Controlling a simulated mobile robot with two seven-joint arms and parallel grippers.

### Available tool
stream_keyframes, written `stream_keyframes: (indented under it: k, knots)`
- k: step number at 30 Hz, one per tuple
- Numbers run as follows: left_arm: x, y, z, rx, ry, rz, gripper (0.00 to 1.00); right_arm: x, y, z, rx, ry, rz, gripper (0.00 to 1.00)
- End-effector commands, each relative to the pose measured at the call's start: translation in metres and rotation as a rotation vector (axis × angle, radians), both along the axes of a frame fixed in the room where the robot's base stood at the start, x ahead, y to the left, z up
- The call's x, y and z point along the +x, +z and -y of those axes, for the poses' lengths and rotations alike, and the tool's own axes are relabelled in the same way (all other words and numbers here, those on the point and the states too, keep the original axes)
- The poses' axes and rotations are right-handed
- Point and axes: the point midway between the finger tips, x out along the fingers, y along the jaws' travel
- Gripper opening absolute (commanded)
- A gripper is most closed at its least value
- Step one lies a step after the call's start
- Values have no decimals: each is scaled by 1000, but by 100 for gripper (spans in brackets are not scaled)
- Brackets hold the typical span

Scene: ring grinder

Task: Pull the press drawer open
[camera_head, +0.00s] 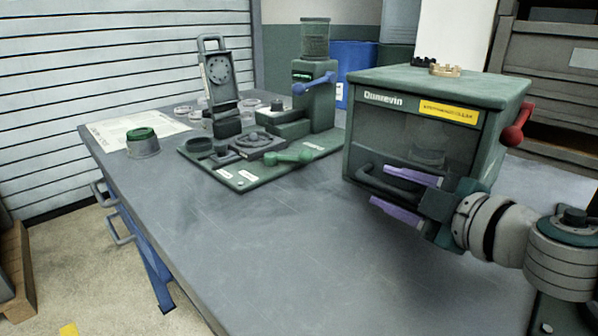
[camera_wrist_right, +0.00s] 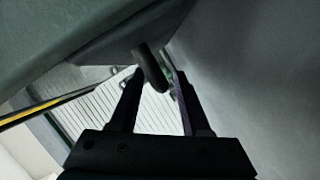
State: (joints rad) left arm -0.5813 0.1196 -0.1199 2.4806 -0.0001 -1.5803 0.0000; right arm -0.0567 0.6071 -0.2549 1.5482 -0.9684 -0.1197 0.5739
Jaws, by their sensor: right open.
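The press (camera_head: 395,135) is a dark green box labelled Dunrevin at the right of the table in the head view, with a dark window in front. Its drawer front is low on that face and looks closed, with a dark bar handle (camera_head: 372,181). My right gripper (camera_head: 379,184) is open, its purple fingers above and below the handle. In the right wrist view the handle (camera_wrist_right: 151,70) shows between the fingertips (camera_wrist_right: 157,76); contact with either finger cannot be told. My wrist hides part of the drawer front. My left gripper is not in view.
A red-knobbed lever (camera_head: 517,124) is on the press's right side. Dark and gold rings (camera_head: 445,70) lie on its top. A green base plate (camera_head: 240,180) with a grinder and fixtures is left, a green-topped cup (camera_head: 143,142) farther left. The table (camera_head: 250,255) is clear in front.

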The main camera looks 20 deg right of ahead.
Motion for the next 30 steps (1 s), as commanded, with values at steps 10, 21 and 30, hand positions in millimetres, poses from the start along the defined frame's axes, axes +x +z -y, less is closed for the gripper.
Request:
stream_keyframes:
  k: [10,21,30]
  knots:
    - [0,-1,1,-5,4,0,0,11,-2,-1,-1,0,0,47]
    - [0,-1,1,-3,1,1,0,11,-2,-1,-1,0,0,19]
    - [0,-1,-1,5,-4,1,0,11,-2,-1,-1,1,-1,0]
